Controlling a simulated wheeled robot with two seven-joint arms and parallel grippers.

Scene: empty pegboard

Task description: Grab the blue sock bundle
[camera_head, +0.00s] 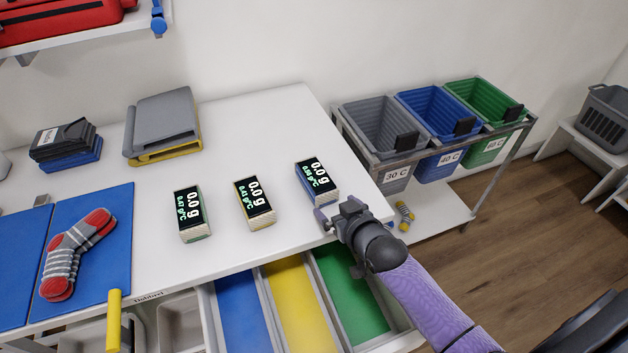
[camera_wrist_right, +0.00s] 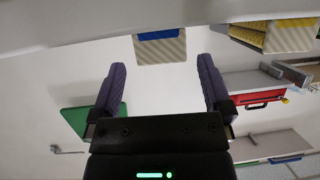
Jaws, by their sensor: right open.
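My right gripper (camera_head: 336,212) is open and empty over the table's right front corner, close to the blue-based scale (camera_head: 317,180). In the right wrist view its two purple fingers (camera_wrist_right: 161,85) stand wide apart, with nothing between them. On the lower shelf of the bin cart, just right of the gripper, lies a small striped grey and yellow sock bundle (camera_head: 405,214). A small bluish bit (camera_head: 390,225) shows beside it, mostly hidden by my gripper; I cannot tell if it is the blue sock bundle. My left gripper is not in view.
The white table (camera_head: 262,115) also holds a yellow-based scale (camera_head: 255,203), a green-based scale (camera_head: 192,214) and a grey-red striped sock (camera_head: 75,252) on a blue mat (camera_head: 118,210). Grey (camera_head: 376,125), blue (camera_head: 433,115) and green (camera_head: 478,105) bins stand on the cart.

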